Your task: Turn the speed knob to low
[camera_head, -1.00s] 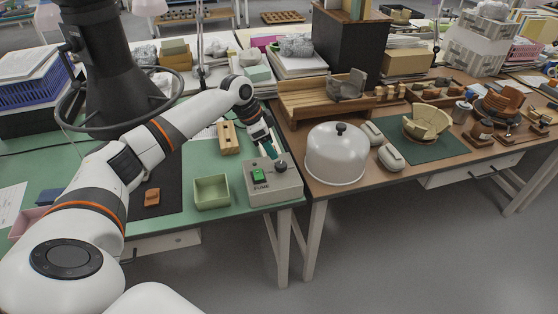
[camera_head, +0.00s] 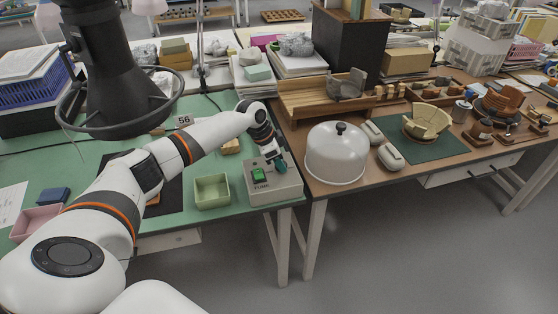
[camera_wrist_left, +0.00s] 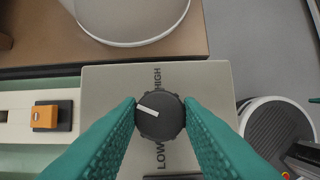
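The speed knob (camera_wrist_left: 158,122) is dark and round, with a white pointer line, on top of a beige control box (camera_head: 277,190). In the left wrist view the pointer aims left and slightly up, between the printed HIGH at the top and LOW at the bottom. My left gripper (camera_head: 280,164) is down at the knob. Its teal fingers (camera_wrist_left: 160,108) lie on either side of the knob and appear to touch its edges, shut on it. In the head view the fingers mostly hide the knob. My right gripper is not in view.
A green FUME switch (camera_head: 259,176) is on the same box. A pale green tray (camera_head: 211,191) stands left of it. A white domed cover (camera_head: 336,155) stands close by on the brown table. A black ring-shaped fixture (camera_head: 118,110) hangs at the left.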

